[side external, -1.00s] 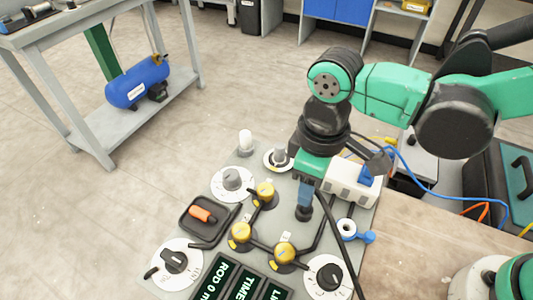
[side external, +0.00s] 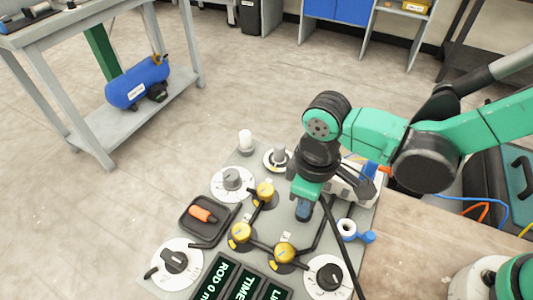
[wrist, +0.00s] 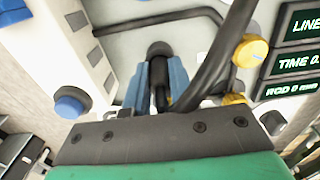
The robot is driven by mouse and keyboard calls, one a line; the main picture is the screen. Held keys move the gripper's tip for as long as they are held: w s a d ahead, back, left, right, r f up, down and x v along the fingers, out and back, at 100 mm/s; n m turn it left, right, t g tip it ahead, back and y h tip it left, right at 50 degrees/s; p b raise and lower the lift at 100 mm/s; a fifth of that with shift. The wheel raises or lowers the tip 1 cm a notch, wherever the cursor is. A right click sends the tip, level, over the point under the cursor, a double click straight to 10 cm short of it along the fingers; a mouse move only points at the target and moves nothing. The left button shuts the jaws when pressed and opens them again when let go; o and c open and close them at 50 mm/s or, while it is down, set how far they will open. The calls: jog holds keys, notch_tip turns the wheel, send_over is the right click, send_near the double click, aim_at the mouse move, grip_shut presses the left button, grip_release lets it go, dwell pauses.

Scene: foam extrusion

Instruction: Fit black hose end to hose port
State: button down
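My gripper (side external: 303,211) points down over the grey panel (side external: 215,235), with its blue fingers low near the surface. In the wrist view, the fingers (wrist: 159,88) are closed around a dark cylindrical piece, the black hose end (wrist: 160,97). The thick black hose (wrist: 226,45) bends beside the right finger; it also runs down to the panel's front in the side view (side external: 340,245). A round black fitting (wrist: 160,48), apparently the hose port, shows just past the fingertips. Whether the hose end touches or sits in it is hidden by the fingers.
Yellow-topped valves (side external: 241,232) stand left of my gripper, joined by black pipes. A white box (side external: 350,182) is close behind it on the right. A blue-and-white spool-like part (side external: 347,229) lies to the right. A tray with an orange-handled item (side external: 203,214) is further left.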

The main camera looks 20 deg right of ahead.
jog(key=shift+r, duration=2.5)
jog(key=shift+s+d+f, duration=0.3)
jog(key=shift+s+d, duration=0.5)
jog(key=shift+s+d+f, duration=0.3)
jog(key=shift+s+d, duration=0.55)
jog(key=shift+s+d+f, duration=0.3)
jog(key=shift+s+d, duration=0.5)
jog(key=shift+f, duration=1.15)
jog(key=c, duration=0.7)
grip_release()
jog(key=shift+o, duration=0.2)
jog(key=shift+r, duration=0.1)
